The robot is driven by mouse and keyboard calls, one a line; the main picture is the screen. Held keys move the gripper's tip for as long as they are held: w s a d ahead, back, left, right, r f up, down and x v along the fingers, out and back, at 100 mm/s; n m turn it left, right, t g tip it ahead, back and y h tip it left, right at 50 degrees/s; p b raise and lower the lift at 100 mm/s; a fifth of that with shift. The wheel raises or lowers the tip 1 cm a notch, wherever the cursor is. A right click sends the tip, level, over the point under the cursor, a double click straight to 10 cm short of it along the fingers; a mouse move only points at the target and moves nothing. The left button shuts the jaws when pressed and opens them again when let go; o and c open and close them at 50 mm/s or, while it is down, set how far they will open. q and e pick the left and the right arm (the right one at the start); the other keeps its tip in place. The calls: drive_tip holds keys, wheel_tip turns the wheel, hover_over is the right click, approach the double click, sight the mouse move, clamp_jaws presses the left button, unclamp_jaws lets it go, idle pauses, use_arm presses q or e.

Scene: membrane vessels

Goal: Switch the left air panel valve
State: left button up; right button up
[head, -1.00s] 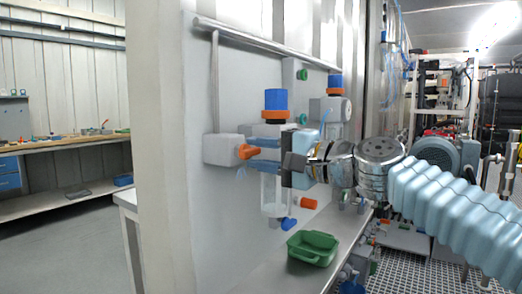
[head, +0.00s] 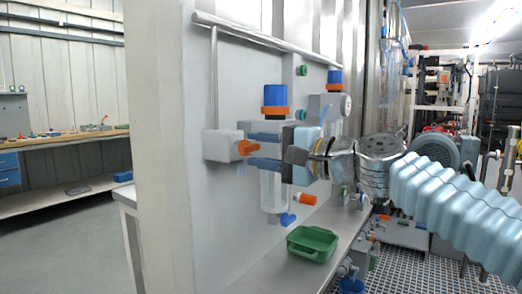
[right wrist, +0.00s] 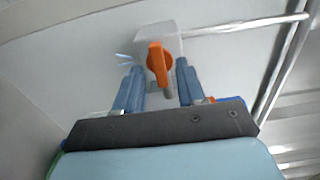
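The valve is a whitish block (head: 222,145) on the grey wall panel with an orange handle (head: 247,147) at its right side. In the right wrist view the orange handle (right wrist: 158,62) stands between the tips of my two blue fingers, with a gap on each side. My right gripper (head: 254,150) is open, its fingers one above the other in the head view, reaching the handle from the right. It also shows in the right wrist view (right wrist: 157,75). I cannot tell whether either finger touches the handle. My left gripper is not in view.
A blue-capped filter with a clear bowl (head: 276,102) hangs behind my gripper. A second blue-capped unit (head: 335,82) is farther right. A green tray (head: 312,243) lies on the shelf below. A metal pipe (head: 265,40) runs above. The panel's pale edge (head: 160,150) is at left.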

drive_tip(key=b+v, duration=0.3)
drive_tip(key=v, duration=1)
drive_tip(key=shift+s+d, duration=0.2)
drive_tip(key=shift+d, duration=0.1)
